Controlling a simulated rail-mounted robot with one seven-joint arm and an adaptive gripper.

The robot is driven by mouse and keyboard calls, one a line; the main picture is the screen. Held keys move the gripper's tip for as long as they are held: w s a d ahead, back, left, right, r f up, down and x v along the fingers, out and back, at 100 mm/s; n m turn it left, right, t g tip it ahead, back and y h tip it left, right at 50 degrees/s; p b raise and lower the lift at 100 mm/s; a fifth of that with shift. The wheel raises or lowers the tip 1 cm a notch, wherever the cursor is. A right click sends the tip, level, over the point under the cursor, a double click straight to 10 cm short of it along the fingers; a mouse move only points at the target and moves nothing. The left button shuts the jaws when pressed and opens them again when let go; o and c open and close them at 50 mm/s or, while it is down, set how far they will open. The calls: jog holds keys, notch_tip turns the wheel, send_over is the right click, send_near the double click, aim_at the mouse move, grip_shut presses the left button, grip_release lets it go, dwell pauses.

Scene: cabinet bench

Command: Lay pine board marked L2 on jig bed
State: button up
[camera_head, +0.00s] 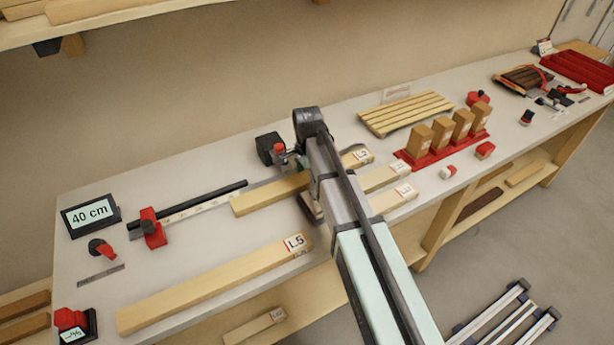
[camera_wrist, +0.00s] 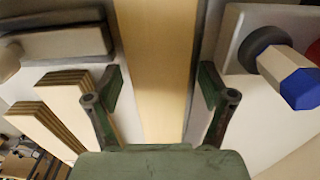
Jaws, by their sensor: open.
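The pine board marked L2 (camera_head: 270,193) lies on the bench in the head view. My arm crosses over its middle, and its label shows to the right of the arm. In the wrist view a pale board (camera_wrist: 155,70), which appears to be this one, runs between the two fingers of my gripper (camera_wrist: 160,90). The gripper is open, with a gap on each side of the board. The fingers are mostly hidden behind my arm in the head view. I cannot tell for certain which fixture is the jig bed.
A board marked L5 (camera_head: 215,284) lies along the front. Two shorter labelled boards (camera_head: 380,178) (camera_head: 392,198) lie right of my arm. A black rail with a scale (camera_head: 200,200) and red stop (camera_head: 151,228) lies left. Behind right are a slatted wooden panel (camera_head: 405,112) and a red block rack (camera_head: 440,152).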

aim_at(307, 177)
notch_tip(307, 177, up, 12)
jog(key=b, duration=0.2)
jog(key=shift+r, duration=0.15)
dwell(0.4)
